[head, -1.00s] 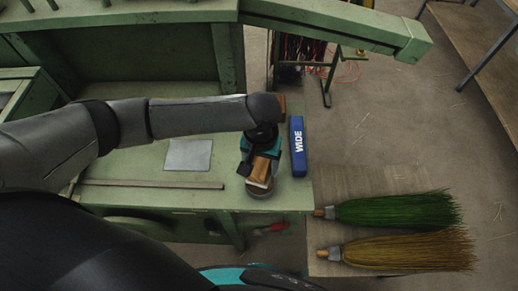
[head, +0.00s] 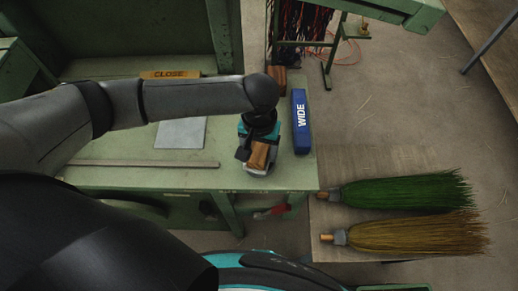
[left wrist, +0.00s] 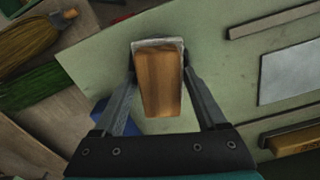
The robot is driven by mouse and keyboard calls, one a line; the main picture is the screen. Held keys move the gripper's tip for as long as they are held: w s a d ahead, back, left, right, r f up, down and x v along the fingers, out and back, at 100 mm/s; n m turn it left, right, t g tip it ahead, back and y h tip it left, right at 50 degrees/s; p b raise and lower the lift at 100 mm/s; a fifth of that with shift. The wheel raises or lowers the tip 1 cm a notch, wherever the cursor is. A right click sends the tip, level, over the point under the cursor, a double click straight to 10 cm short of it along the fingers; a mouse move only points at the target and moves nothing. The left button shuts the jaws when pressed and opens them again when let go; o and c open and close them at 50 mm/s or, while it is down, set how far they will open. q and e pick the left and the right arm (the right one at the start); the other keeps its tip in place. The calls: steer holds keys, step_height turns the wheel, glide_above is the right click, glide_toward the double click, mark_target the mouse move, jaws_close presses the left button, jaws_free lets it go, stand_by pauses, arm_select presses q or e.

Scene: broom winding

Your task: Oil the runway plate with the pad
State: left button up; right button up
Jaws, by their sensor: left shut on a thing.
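My left gripper (head: 258,150) is shut on the pad (head: 258,157), a brown wooden block with a pale grey layer at its lower end. In the left wrist view the pad (left wrist: 158,82) sits between both fingers of the gripper (left wrist: 158,75). It is over the right front part of the green bench; whether it touches the surface is unclear. The runway plate appears to be the flat grey square (head: 181,132) on the bench, left of the pad and apart from it. It shows at the right in the wrist view (left wrist: 290,75). My right gripper is not in view.
A blue block marked WIDE (head: 301,122) lies right of my gripper. A yellow block marked CLOSE (head: 170,74) and a brown block (head: 277,76) are farther back. A thin bar (head: 140,163) lies before the plate. Green (head: 405,192) and tan (head: 415,234) brooms lie at right.

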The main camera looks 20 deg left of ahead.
mark_target(259, 149)
arm_select(q)
steer(key=shift+f, duration=0.45)
stand_by(1.1)
steer(key=shift+s+f+p, duration=0.2)
steer(key=shift+p, duration=0.15)
stand_by(2.2)
steer(key=r+p, duration=0.7)
steer(key=p, duration=0.2)
steer(key=shift+w+r, duration=0.2)
stand_by(0.3)
stand_by(0.7)
